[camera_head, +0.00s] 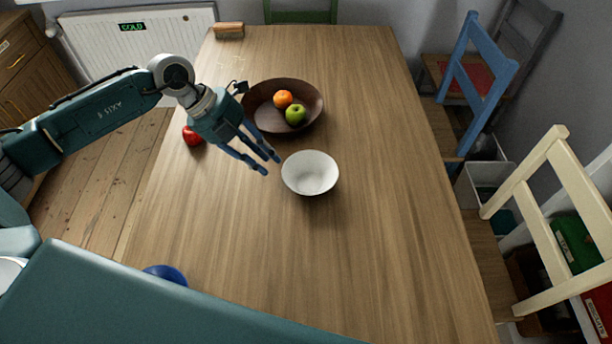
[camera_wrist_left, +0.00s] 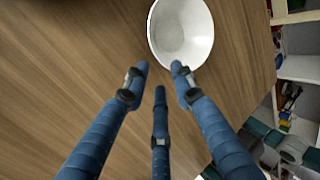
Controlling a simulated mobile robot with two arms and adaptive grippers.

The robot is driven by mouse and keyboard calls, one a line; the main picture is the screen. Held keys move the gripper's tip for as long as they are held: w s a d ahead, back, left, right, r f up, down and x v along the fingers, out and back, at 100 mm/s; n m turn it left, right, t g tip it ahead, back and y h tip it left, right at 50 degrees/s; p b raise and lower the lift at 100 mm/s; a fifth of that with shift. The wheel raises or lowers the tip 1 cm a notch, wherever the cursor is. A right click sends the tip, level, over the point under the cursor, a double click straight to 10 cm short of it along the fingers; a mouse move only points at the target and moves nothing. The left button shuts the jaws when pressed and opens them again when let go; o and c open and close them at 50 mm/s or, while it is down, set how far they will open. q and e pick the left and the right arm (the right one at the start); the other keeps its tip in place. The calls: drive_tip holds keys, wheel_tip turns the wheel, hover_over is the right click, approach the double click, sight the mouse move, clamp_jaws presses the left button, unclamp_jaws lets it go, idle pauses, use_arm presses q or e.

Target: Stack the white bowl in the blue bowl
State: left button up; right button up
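The white bowl (camera_head: 310,173) stands upright and empty near the middle of the wooden table. It also shows at the top of the left wrist view (camera_wrist_left: 182,30). The blue bowl (camera_head: 167,273) is at the lower left, mostly hidden behind my own teal body part; only its edge shows. My left gripper (camera_head: 265,163) is just left of the white bowl, with its blue fingers apart and empty. In the left wrist view, its fingertips (camera_wrist_left: 160,78) are spread short of the bowl's near rim. My right gripper is not in view.
A dark brown bowl (camera_head: 262,120) with an orange (camera_head: 283,99) and a green apple (camera_head: 296,115) stands behind the white bowl. A red apple (camera_head: 192,136) lies at the table's left edge. A wooden block (camera_head: 229,30) is at the far end. The table's right side is clear.

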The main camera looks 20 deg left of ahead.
sight(286, 177)
use_arm(q)
drive_tip(key=p+x, duration=0.1)
drive_tip(key=x, duration=0.8)
drive_tip(key=shift+d, duration=0.1)
clamp_jaws()
drive_tip(key=shift+w+r, duration=0.1)
